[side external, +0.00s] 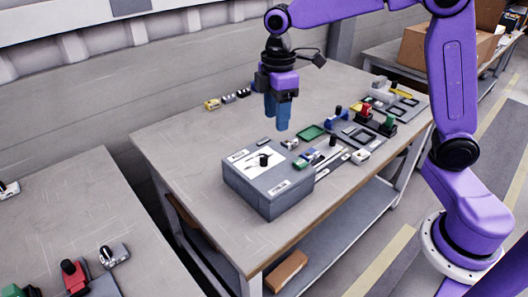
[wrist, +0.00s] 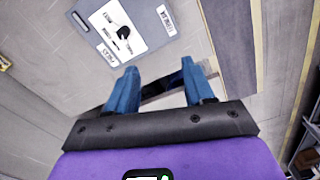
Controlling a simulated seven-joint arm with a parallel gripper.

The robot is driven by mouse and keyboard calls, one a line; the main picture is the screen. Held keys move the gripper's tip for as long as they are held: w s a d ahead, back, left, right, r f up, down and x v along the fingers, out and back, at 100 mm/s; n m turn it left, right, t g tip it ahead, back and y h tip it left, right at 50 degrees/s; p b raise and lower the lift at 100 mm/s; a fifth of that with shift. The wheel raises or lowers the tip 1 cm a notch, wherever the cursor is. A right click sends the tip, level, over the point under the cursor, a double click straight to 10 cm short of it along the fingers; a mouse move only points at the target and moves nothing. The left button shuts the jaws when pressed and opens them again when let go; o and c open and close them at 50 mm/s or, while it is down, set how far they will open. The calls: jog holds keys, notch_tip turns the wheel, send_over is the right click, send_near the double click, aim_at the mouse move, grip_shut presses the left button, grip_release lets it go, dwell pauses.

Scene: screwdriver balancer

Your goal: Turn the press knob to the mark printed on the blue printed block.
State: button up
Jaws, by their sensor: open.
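A grey box (side external: 268,182) stands at the near end of the workbench. On its top is a white printed plate with a black knob (side external: 264,159), which I take for the press knob. The knob and plate also show in the wrist view (wrist: 123,32); the plate's print is too small to read. My gripper (side external: 276,122) has blue fingers, open and empty, above the bench behind the box, apart from the knob. A blue block (side external: 337,120) lies among the parts at the right; I cannot tell whether it is the printed block, and no mark is legible.
A green tray (side external: 312,132), a red-topped part (side external: 365,111) and a green-topped part (side external: 388,123) stand along the bench's right side. Small yellow and dark parts (side external: 212,104) sit at the back edge. The bench left of the box is clear.

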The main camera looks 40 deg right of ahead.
send_over(264, 156)
jog(key=shift+n, duration=0.3)
notch_tip(264, 156, down, 18)
jog(key=shift+r, duration=0.1)
grip_shut()
